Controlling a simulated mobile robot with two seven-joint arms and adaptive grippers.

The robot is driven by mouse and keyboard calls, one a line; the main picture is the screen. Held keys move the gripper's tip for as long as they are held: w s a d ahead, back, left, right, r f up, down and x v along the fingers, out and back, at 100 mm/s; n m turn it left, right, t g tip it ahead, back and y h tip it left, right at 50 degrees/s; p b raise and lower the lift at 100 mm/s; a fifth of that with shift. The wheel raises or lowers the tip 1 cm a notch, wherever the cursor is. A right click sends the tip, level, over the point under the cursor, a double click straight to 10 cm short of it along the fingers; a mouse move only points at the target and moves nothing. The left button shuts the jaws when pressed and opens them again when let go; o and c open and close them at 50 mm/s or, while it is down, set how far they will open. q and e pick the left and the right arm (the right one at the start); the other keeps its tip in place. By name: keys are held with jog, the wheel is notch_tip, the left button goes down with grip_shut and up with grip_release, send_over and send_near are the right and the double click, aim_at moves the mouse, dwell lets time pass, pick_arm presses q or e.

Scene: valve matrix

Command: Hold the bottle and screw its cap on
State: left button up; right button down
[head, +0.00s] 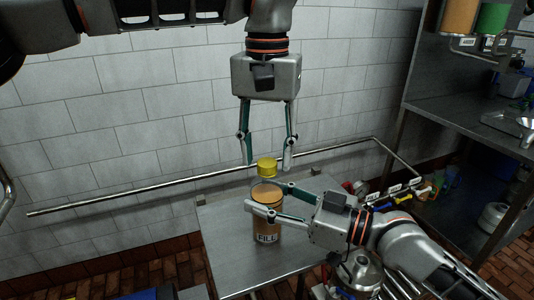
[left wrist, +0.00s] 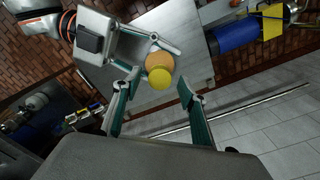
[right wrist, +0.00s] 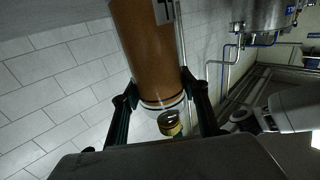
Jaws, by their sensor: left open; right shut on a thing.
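A brown-orange bottle (head: 267,229) with a FILL label stands upright at the steel table. My right gripper (head: 266,196) is shut on it near its top, one finger on each side. In the right wrist view the bottle (right wrist: 148,45) sits between the fingers (right wrist: 160,86). The yellow cap (head: 266,166) is just above the bottle's top, also seen in the left wrist view (left wrist: 160,78). I cannot tell whether it touches the neck. My left gripper (head: 267,165) points down and is open, its fingertips apart on either side of the cap.
The steel table (head: 225,250) is bare around the bottle. A metal rail (head: 130,196) runs along the tiled wall behind. A steel shelf unit (head: 460,115) with containers stands at the right. Coloured-handled valves (head: 402,199) lie close behind my right arm.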

pick_arm(q)
jog(key=shift+r, duration=1.95)
jog(key=shift+o, duration=0.2)
